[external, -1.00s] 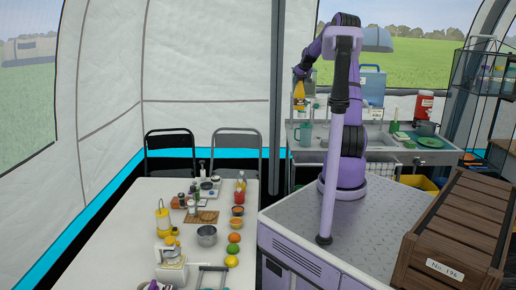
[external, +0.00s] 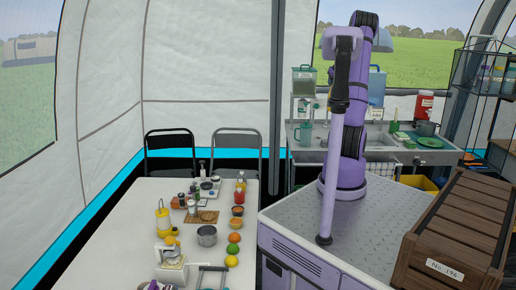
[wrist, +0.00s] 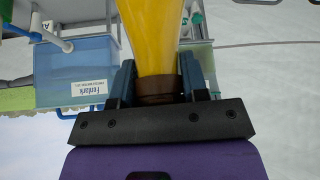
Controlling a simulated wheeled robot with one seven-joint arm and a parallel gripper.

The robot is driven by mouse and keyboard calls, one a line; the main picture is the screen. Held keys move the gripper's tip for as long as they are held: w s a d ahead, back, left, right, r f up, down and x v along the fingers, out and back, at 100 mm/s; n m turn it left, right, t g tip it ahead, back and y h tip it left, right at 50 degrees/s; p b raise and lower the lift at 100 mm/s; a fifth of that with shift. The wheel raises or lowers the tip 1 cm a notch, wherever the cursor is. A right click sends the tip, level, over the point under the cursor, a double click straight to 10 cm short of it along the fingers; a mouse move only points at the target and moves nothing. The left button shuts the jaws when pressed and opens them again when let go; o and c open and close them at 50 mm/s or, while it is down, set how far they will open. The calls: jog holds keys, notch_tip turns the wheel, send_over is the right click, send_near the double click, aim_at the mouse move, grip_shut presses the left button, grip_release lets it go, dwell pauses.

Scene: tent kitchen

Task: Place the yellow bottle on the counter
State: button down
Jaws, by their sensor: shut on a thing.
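The yellow bottle (wrist: 158,35) shows in the wrist view, with its dark brown end between the fingers of my gripper (wrist: 170,85). My gripper is shut on it; the bottle's far end is cut off by the frame. In the external view my gripper and the bottle are hidden behind my arm. The metal counter (external: 402,156) with its sink stands behind my base, against the tent wall.
On the counter are a clear dispenser (external: 303,80) on a stand, a teal mug (external: 307,133), a blue water container (external: 377,86), a red cooler (external: 424,104) and a green plate (external: 430,143). A cluttered white table (external: 110,235) is at left, a wooden crate (external: 455,232) at right.

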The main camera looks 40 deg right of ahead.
jog(key=shift+s+d, duration=0.35)
jog(key=shift+s, duration=0.2)
jog(key=shift+f, duration=0.25)
notch_tip(320, 180, down, 17)
jog(key=shift+r, duration=0.1)
jog(key=shift+w+f, duration=0.1)
jog(key=shift+f, duration=0.2)
jog(key=w+d+f, duration=0.5)
jog(key=w+d, duration=0.6)
jog(key=shift+d, duration=0.15)
jog(key=shift+f, duration=0.1)
jog(key=c, duration=0.6)
grip_release()
jog(key=shift+c, duration=0.2)
